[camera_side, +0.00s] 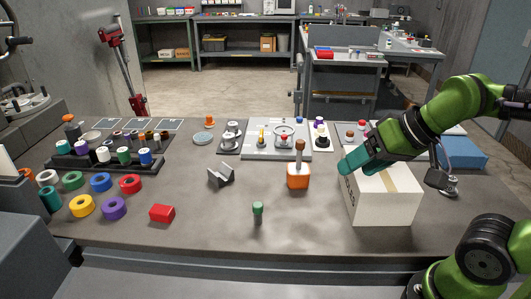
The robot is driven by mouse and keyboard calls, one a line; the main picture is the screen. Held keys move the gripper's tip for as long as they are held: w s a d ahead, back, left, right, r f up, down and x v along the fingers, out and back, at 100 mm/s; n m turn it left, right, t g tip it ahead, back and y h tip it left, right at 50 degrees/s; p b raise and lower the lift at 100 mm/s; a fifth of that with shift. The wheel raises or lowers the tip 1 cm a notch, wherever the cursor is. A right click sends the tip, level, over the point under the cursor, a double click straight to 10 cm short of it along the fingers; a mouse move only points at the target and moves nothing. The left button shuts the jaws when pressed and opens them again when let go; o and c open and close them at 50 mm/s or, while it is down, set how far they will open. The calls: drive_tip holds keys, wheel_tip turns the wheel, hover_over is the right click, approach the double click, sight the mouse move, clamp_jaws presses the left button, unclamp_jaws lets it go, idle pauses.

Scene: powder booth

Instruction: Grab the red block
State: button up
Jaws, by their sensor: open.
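The red block (162,213) lies on the dark grey table near its front edge, left of centre. It is fully visible, with nothing on it. My gripper (346,167), teal at the end of my green arm, is over the left part of a white box at the right, well to the right of the block and farther back. It is open, and I see nothing held in it. Its fingertips are small and hard to make out against the box.
The white box (385,208) stands below my gripper. Between it and the block are an orange holder (298,181) with a brown-handled tool, a green-topped peg (258,212) and a grey angled block (221,176). Coloured rings, including a purple one (114,208), lie left of the block.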

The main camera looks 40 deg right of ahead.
drive_tip(key=shift+o, duration=0.4)
drive_tip(key=n+g+y, duration=0.2)
drive_tip(key=n, duration=0.9)
approach(163, 209)
drive_tip(key=x, duration=0.3)
drive_tip(key=shift+s+d+f, duration=0.1)
drive_tip(key=shift+f, duration=0.45)
drive_tip(key=shift+w+a+r+x, duration=0.1)
drive_tip(key=shift+x, duration=0.85)
drive_tip(key=shift+w+a+r+x, duration=0.1)
drive_tip(key=shift+x, duration=0.8)
drive_tip(key=shift+w+a+r+x, duration=0.1)
drive_tip(key=shift+x, duration=0.85)
drive_tip(key=c, duration=1.1)
